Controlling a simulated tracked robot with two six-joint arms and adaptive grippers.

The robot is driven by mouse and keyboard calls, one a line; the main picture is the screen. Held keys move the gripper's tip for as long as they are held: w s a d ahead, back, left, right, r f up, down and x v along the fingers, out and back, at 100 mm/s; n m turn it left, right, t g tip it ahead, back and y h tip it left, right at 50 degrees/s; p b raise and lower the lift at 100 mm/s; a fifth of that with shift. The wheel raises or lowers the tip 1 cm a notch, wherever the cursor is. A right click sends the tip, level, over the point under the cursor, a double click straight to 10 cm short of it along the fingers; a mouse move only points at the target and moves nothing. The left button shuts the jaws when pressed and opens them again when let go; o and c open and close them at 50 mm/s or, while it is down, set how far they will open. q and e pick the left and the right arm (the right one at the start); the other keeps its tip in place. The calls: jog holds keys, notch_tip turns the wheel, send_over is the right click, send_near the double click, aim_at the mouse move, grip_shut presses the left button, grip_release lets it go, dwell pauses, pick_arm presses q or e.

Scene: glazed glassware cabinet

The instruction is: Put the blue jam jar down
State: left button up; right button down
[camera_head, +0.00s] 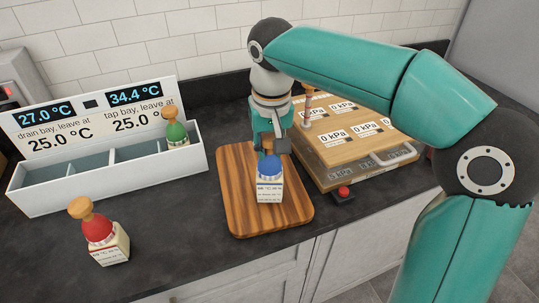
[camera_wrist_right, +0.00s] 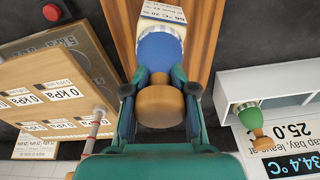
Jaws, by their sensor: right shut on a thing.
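The blue jam jar (camera_head: 269,187) has a white labelled body, a blue top and a wooden knob. It is upright over the middle of the striped wooden board (camera_head: 236,212); I cannot tell whether its base touches the board. My right gripper (camera_head: 270,145) comes from behind and above and is shut on the jar. In the right wrist view its two fingers (camera_wrist_right: 160,82) lie on either side of the jar's neck, between the blue top (camera_wrist_right: 159,52) and the knob (camera_wrist_right: 160,106). My left gripper is not in view.
A red-topped jar (camera_head: 98,231) stands on the dark counter at front left. A white divided tray (camera_head: 110,185) with temperature displays holds a green-topped jar (camera_head: 176,133). A wooden kPa box (camera_head: 345,140) with a red button (camera_head: 344,192) stands close right of the board.

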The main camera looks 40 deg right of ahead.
jog(key=shift+f, duration=0.55)
jog(key=c, duration=0.9)
grip_release()
jog(key=shift+f, duration=0.15)
jog(key=shift+c, duration=0.2)
jog(key=r, duration=0.4)
jog(key=r+p, duration=0.1)
jog(key=r, duration=0.3)
jog(key=s+r+p, duration=0.1)
jog(key=r, duration=0.3)
jog(key=shift+s+a+r, duration=0.1)
jog(key=shift+a, duration=0.1)
